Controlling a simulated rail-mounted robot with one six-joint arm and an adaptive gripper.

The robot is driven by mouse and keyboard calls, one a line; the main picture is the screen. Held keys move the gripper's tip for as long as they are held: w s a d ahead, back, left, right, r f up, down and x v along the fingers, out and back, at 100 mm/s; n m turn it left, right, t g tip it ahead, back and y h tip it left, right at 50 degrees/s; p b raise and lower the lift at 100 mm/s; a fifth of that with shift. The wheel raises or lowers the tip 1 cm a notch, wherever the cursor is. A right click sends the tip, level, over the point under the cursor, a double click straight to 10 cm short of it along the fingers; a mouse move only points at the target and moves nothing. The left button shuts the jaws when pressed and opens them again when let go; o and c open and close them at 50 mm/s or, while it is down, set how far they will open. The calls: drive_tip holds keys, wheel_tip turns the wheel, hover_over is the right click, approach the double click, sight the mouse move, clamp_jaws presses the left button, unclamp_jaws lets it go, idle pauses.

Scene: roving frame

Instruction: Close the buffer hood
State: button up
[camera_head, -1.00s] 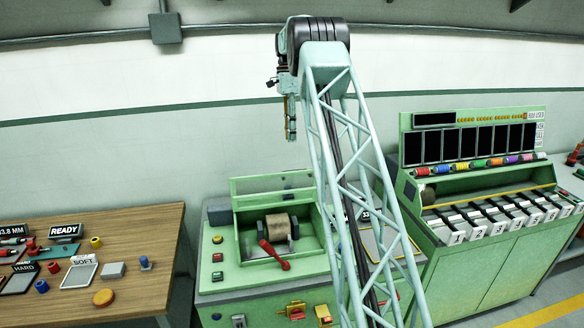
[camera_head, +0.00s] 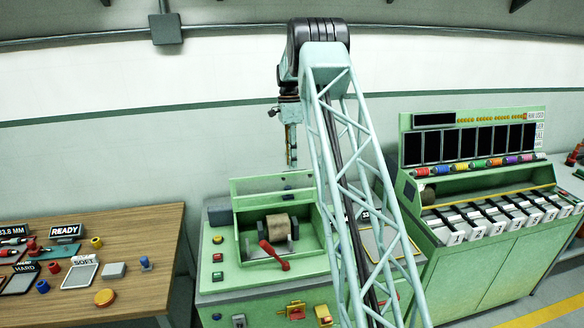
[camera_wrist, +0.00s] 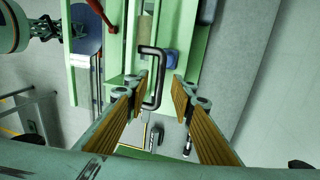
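The buffer hood (camera_head: 250,183) is a green-framed panel standing raised at the back of the green buffer machine (camera_head: 225,277). Below it, a tan buffing drum (camera_head: 278,227) and a red lever (camera_head: 272,254) are uncovered. My gripper (camera_head: 292,162) points down just above the hood's top edge. In the wrist view my gripper (camera_wrist: 160,84) is open, its ribbed tan fingers apart. A black U-shaped handle (camera_wrist: 154,80) shows between the fingers, nearer the left one. I cannot tell whether either finger touches it.
A wooden table (camera_head: 150,270) with small parts and signs stands left. A green console (camera_head: 480,265) with several spools and numbered slots stands right. The wall (camera_head: 120,150) is behind. My lattice arm hides the machine's right side.

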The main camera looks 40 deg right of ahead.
drive_tip(key=shift+s+a+f, duration=0.1)
drive_tip(key=shift+s+f, duration=0.05)
drive_tip(key=shift+f, duration=0.6)
drive_tip(key=shift+s+a+f, duration=0.1)
drive_tip(key=shift+f, duration=0.6)
drive_tip(key=shift+c, duration=0.5)
clamp_jaws()
